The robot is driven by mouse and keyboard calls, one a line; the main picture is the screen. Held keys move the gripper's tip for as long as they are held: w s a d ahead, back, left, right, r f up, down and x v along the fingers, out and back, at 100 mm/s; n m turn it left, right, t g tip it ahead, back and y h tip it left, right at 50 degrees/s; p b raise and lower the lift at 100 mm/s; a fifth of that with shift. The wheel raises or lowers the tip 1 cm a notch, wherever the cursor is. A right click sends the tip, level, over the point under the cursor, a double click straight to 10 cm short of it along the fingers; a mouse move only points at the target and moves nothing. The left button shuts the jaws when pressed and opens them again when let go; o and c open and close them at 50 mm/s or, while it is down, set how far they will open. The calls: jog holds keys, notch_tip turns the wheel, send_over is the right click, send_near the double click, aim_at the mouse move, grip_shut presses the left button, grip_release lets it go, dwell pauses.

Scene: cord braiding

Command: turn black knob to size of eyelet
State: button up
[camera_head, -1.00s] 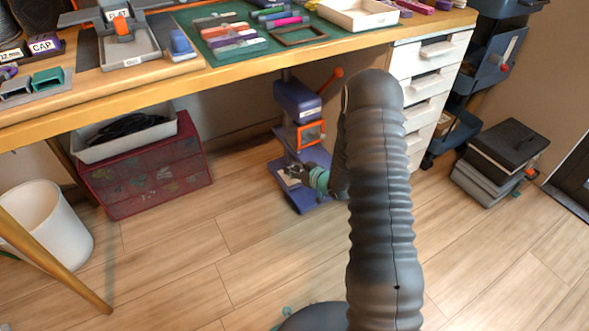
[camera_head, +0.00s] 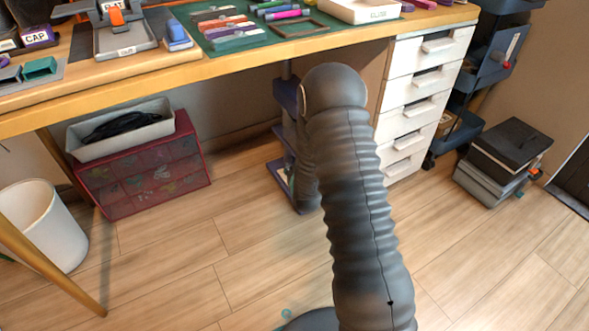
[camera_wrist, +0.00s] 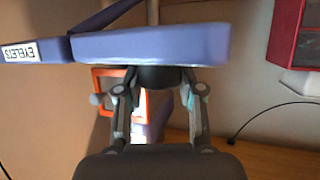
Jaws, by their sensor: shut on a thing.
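The purple eyelet press (camera_wrist: 150,44) fills the top of the wrist view, with an upside-down white EYELETS label (camera_wrist: 20,53) at the left. The black knob (camera_wrist: 162,79) sits against the purple part's lower edge in that view. My gripper (camera_wrist: 161,82) has its two fingers on either side of the knob and is shut on it. The fingertips partly cover the knob, and no size marking is readable. In the head view, the press (camera_head: 285,95) stands under the table, mostly hidden behind my arm. My gripper and the knob are hidden there.
An orange frame (camera_wrist: 111,71) on the press lies close to my left finger. White drawers (camera_head: 422,80) stand right of the press. A red drawer box (camera_head: 145,178) stands to the left under the table (camera_head: 240,62). The wooden floor in front is clear.

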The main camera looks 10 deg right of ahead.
jog(key=shift+m+g+h, duration=0.3)
jog(key=shift+m+h, duration=0.9)
jog(key=shift+h, duration=0.2)
jog(key=shift+m+h, duration=0.3)
jog(key=shift+h, duration=0.1)
jog(key=o, duration=1.2)
jog(key=shift+c, duration=0.2)
jog(key=v, duration=1.2)
